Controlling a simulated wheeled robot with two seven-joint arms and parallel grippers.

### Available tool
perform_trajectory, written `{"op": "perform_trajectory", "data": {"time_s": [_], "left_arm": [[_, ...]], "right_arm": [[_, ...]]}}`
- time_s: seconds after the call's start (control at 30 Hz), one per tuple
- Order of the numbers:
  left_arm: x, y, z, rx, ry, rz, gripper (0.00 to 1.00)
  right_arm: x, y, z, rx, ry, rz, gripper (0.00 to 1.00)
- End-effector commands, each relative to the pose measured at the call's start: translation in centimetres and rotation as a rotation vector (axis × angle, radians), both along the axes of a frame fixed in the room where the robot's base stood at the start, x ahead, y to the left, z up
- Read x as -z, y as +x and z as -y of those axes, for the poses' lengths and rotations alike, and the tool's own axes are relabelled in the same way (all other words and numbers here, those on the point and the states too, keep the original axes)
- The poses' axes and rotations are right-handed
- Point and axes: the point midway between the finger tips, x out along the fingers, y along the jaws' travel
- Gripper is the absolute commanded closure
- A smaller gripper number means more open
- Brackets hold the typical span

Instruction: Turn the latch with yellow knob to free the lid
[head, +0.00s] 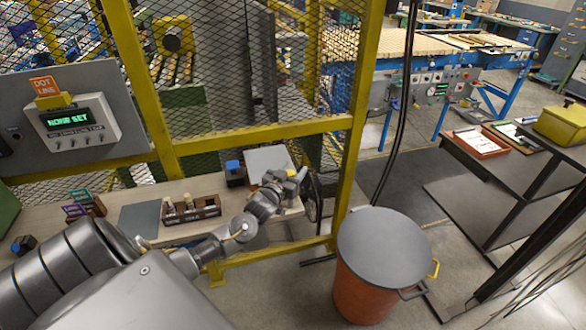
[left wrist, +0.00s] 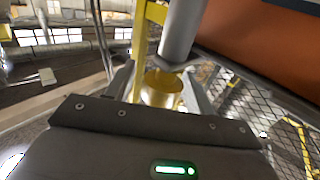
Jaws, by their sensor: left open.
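In the left wrist view a yellow-gold round knob (left wrist: 162,88) sits between the fingertips of my left gripper (left wrist: 160,90). A grey cylindrical bar (left wrist: 182,35) meets it from above. The fingers are open, one on each side of the knob; I cannot tell whether either touches it. In the head view my left gripper (head: 292,181) reaches over the right end of the bench, in front of a pale grey panel (head: 268,158). The knob and its latch cannot be made out there, and I cannot tell which lid it holds. My right gripper is out of view.
A yellow mesh fence post (head: 352,150) rises close by. A wooden holder (head: 191,211) with pegs is on the bench.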

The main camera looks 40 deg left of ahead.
Motion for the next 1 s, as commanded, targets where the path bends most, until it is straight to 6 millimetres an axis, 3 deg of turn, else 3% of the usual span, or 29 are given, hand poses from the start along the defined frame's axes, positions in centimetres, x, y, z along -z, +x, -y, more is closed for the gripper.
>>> {"op": "perform_trajectory", "data": {"time_s": [0.23, 0.57, 1.0], "left_arm": [[0.04, 0.03, 0.04, 0.001, 0.0, 0.0, 0.49], [0.03, 0.01, 0.04, 0.001, -0.001, 0.0, 0.91], [0.05, -0.02, -0.03, -0.121, -0.009, 0.001, 0.91]], "right_arm": [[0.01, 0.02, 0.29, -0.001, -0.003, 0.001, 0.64], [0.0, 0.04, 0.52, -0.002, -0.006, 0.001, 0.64], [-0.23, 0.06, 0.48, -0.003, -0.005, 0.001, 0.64]]}}
